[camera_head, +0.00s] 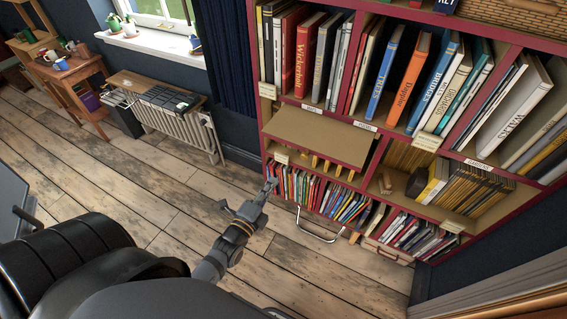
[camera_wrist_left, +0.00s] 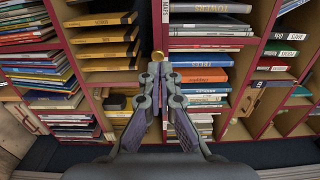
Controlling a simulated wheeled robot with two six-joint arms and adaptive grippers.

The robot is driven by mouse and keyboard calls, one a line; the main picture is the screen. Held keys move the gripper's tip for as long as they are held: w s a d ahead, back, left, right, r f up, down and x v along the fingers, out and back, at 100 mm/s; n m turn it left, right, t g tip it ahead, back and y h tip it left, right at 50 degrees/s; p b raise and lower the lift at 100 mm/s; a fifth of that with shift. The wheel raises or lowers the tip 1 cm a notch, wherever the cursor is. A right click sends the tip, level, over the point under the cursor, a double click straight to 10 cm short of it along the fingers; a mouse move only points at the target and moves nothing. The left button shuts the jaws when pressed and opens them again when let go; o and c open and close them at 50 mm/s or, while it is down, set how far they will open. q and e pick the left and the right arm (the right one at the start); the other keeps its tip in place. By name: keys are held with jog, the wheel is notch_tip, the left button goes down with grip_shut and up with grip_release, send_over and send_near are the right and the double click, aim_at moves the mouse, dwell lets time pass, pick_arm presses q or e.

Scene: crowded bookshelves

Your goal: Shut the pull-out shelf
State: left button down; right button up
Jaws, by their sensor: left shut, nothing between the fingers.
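The pull-out shelf (camera_head: 318,135) is a beige board with a red front edge, standing out from the red bookcase at mid height in the head view. My left gripper (camera_head: 266,190) is shut and empty, below and left of the shelf's front edge in that picture. In the left wrist view my gripper's closed fingers (camera_wrist_left: 160,72) point at the bookcase front, which appears turned on its side. A small brass knob (camera_wrist_left: 157,56) shows just beyond the fingertips; I cannot tell whether they touch it. My right gripper is not in view.
Books (camera_head: 310,192) fill the compartments below the shelf. A silver handle (camera_head: 320,238) sticks out low in front of them. A radiator (camera_head: 180,130) stands by the left wall. The wooden floor (camera_head: 150,190) left of the bookcase is clear.

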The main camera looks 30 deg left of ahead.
pick_arm(q)
jog(key=w, duration=0.2)
jog(key=p, duration=0.1)
send_near(296, 147)
jog(key=w+p, duration=0.1)
jog(key=w, duration=0.4)
jog(key=shift+w+d+r+p, duration=0.1)
jog(key=shift+w+r+p, duration=0.05)
jog(key=shift+w+p, duration=0.15)
jog(key=shift+w, duration=0.65)
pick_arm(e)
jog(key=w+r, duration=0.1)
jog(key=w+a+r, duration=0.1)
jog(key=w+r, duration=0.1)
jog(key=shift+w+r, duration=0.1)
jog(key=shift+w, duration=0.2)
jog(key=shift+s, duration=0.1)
